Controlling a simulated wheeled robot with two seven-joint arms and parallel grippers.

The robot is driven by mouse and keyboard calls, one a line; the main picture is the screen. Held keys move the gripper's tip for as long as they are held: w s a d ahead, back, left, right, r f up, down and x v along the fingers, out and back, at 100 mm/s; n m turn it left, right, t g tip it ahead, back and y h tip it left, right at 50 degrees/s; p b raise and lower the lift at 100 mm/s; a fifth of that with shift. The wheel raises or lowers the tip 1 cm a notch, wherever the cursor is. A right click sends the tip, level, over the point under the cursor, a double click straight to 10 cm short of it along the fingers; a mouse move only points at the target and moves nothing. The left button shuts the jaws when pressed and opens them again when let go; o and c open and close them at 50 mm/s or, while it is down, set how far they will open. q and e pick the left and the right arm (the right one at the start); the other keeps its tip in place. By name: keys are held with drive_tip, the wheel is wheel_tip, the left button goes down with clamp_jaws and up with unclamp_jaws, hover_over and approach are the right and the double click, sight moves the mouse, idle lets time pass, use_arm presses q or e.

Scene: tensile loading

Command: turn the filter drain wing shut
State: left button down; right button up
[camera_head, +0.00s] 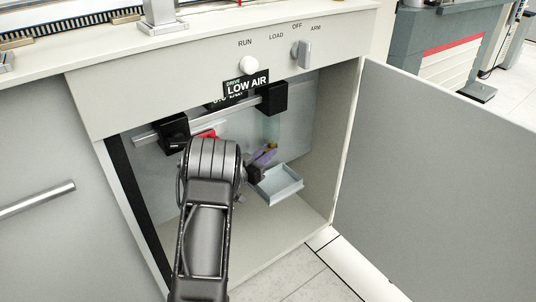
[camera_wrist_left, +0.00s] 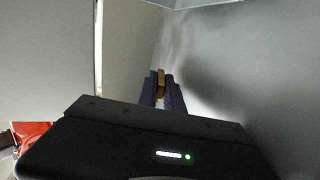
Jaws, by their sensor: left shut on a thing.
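The filter drain wing is a small brass-coloured piece (camera_head: 272,146) inside the open cabinet, below the horizontal rail. In the left wrist view the brass wing (camera_wrist_left: 161,83) stands upright between two purple fingers. My left gripper (camera_head: 266,154) reaches into the cabinet and is shut on the wing; its fingers also show in the left wrist view (camera_wrist_left: 162,92). My arm and the fingers hide part of the filter. Whether the wing is turned open or shut cannot be told. My right gripper is not in view.
A shallow grey tray (camera_head: 278,185) lies just below the gripper. A red part (camera_head: 205,135) and black blocks on the rail (camera_head: 225,115) are close above my arm. The cabinet door (camera_head: 430,185) stands open at right. A "LOW AIR" label (camera_head: 246,87) hangs above.

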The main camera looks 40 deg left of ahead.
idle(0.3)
use_arm(q)
drive_tip(key=c, duration=1.5)
unclamp_jaws()
drive_tip(key=shift+s, duration=0.35)
drive_tip(key=shift+s+a+p, duration=0.15)
drive_tip(key=shift+s+p, duration=0.5)
drive_tip(key=shift+s, duration=2.9)
drive_tip(key=shift+o, duration=0.2)
